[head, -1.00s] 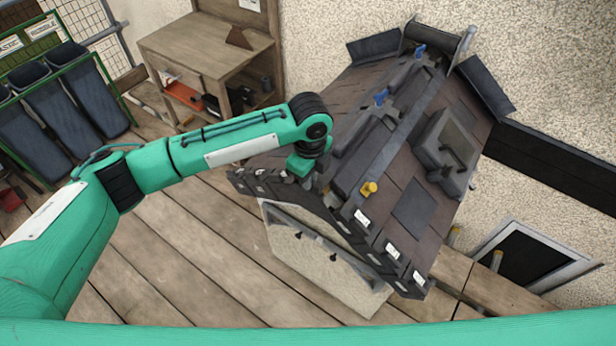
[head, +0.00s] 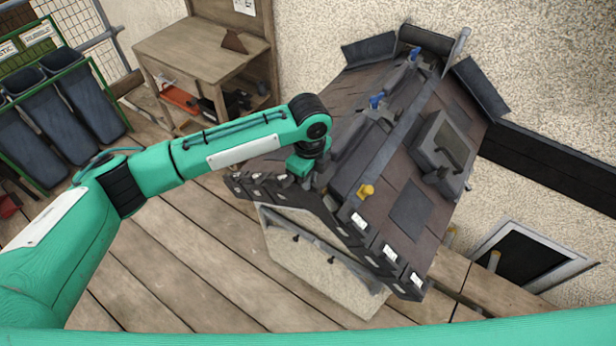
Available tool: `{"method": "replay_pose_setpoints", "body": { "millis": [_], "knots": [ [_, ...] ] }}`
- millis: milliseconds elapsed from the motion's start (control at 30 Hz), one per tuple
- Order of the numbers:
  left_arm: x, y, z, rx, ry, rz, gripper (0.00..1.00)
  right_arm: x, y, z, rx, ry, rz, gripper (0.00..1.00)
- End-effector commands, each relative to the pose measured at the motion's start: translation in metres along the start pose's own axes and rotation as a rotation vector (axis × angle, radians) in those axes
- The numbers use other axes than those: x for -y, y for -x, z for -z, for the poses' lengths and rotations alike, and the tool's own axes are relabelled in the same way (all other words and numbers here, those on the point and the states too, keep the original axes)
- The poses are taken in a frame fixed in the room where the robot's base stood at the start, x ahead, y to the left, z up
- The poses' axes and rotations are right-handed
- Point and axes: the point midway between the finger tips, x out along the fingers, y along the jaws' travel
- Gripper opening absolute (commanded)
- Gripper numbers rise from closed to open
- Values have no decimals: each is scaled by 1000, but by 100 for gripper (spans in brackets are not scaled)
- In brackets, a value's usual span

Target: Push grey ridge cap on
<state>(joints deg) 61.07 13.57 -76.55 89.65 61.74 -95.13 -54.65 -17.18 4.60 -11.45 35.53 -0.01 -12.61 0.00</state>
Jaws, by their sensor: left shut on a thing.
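The model roof (head: 410,205) stands in the middle right, with its ridge running from the near left up to the back. A dark grey ridge cap (head: 352,165) lies along the near part of the ridge line, just right of my left gripper. My left gripper (head: 305,181) points down at the near end of the roof, beside the ridge. Its fingers are mostly hidden under the wrist. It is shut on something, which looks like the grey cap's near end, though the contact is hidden. My right gripper is not in view.
A yellow knob (head: 365,191) sits by the ridge's near end. Blue clips (head: 376,101) stand farther up the ridge. A skylight (head: 443,147) rises from the right slope. A wooden bench (head: 200,50) and dark bins (head: 70,105) stand at the left. The plank floor in front is clear.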

Motion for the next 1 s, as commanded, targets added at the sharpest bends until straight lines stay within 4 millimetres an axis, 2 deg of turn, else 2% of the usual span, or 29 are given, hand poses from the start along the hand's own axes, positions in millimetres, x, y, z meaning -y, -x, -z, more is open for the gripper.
{"method": "replay_pose_setpoints", "body": {
  "millis": [1000],
  "knots": [
    [8, 0, 0, 0, 1, 0, 0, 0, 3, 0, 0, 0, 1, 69]
  ]
}}
